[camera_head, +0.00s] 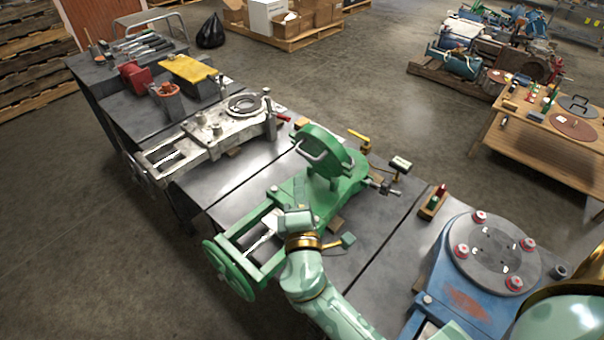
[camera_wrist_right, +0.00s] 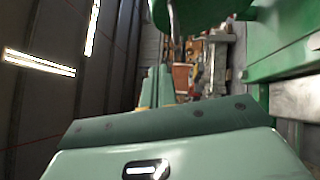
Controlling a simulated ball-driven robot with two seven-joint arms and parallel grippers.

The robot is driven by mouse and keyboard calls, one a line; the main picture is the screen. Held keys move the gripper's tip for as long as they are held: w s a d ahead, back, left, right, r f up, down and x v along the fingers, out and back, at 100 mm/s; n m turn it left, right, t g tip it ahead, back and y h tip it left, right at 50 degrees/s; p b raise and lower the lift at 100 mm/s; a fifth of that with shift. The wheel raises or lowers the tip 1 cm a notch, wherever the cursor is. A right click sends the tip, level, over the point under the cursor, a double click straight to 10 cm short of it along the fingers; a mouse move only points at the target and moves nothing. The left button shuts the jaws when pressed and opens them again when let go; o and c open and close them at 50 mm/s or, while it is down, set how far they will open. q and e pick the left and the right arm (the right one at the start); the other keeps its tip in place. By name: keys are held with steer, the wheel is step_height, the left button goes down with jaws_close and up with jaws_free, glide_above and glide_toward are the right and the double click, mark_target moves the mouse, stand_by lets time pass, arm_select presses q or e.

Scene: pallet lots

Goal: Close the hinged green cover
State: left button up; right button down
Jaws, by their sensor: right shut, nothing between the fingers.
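The hinged green cover (camera_head: 330,152) is a round plate with a pale bar handle (camera_head: 311,151). It stands raised and tilted on the green machine vise (camera_head: 265,240), clear of the flat bed. My right gripper (camera_head: 296,212) is over the vise, in front of and below the cover. Its fingers are shut with nothing between them. In the right wrist view the shut fingers (camera_wrist_right: 158,88) point towards the cover (camera_wrist_right: 205,12), whose underside and handle edge show at the top. I cannot tell whether they touch. My left gripper is out of view.
A grey vise (camera_head: 205,130) lies to the left on the dark bench. A blue rotary table (camera_head: 490,250) with red-topped knobs stands to the right. A small red and green block (camera_head: 434,202) and a yellow clamp (camera_head: 360,140) lie near the cover. Bare bench shows between them.

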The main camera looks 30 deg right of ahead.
mark_target(309, 156)
steer(key=w+d, duration=0.2)
steer(key=w+d+r, duration=0.1)
steer(key=w+d, duration=0.1)
steer(key=w, duration=0.1)
steer(key=w+d+r, duration=0.1)
steer(key=w+d, duration=0.2)
steer(key=shift+w+r+p, duration=0.15)
steer(key=shift+p, duration=0.2)
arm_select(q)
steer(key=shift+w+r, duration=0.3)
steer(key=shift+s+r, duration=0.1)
